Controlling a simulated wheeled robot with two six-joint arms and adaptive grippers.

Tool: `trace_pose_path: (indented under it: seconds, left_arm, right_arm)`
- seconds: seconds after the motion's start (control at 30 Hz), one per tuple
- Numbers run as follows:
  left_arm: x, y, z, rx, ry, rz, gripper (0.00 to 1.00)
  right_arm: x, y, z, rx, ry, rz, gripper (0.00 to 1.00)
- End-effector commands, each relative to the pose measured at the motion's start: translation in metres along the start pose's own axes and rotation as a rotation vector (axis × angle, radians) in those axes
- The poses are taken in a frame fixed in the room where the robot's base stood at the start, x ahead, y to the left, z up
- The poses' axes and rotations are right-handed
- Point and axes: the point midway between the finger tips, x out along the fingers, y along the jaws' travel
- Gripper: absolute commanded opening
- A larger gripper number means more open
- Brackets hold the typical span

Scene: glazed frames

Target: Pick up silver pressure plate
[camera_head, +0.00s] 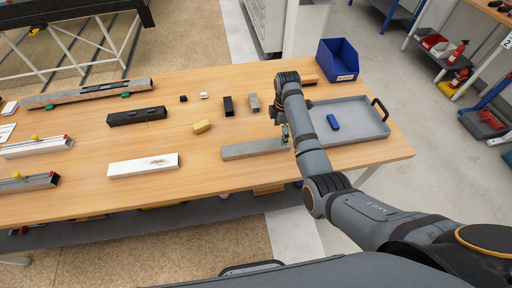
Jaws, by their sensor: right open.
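The silver pressure plate looks to be the long silver-grey bar (248,150) lying flat on the table, right of its middle. My right gripper (284,134) is over the bar's right end, pointing down. It is open, and its fingers are small and partly hidden by my own arm. I cannot tell whether the fingers touch the bar. The bar's right end is partly covered by the gripper and arm. My left gripper is not in view.
A white bar (143,166) and a black bar (136,116) lie to the left. A yellow block (202,126), a black block (228,106) and a small silver block (253,102) lie nearby. A grey tray (362,112) holds a blue block (333,122); a blue bin (337,60) stands behind.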

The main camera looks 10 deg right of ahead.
Motion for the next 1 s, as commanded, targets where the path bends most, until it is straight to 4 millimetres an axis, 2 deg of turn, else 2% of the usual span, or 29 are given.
trace_pose_path:
  seconds: [0.13, 0.37, 0.63, 0.9, 1.0]
  left_arm:
    - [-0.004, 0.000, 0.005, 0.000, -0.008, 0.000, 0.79]
    - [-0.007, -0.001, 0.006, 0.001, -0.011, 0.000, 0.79]
    - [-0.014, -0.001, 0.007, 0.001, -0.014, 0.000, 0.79]
    - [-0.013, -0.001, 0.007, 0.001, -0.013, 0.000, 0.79]
    - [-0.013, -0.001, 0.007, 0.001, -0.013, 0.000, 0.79]
  right_arm:
    - [0.019, 0.000, 0.000, 0.001, 0.000, -0.001, 0.79]
    - [0.029, 0.001, -0.003, 0.001, 0.000, -0.001, 0.79]
    - [0.070, 0.004, -0.010, 0.002, 0.000, 0.000, 0.79]
    - [0.075, 0.004, -0.010, 0.002, 0.000, 0.003, 0.79]
    - [0.075, 0.004, -0.010, 0.002, 0.000, 0.003, 0.67]
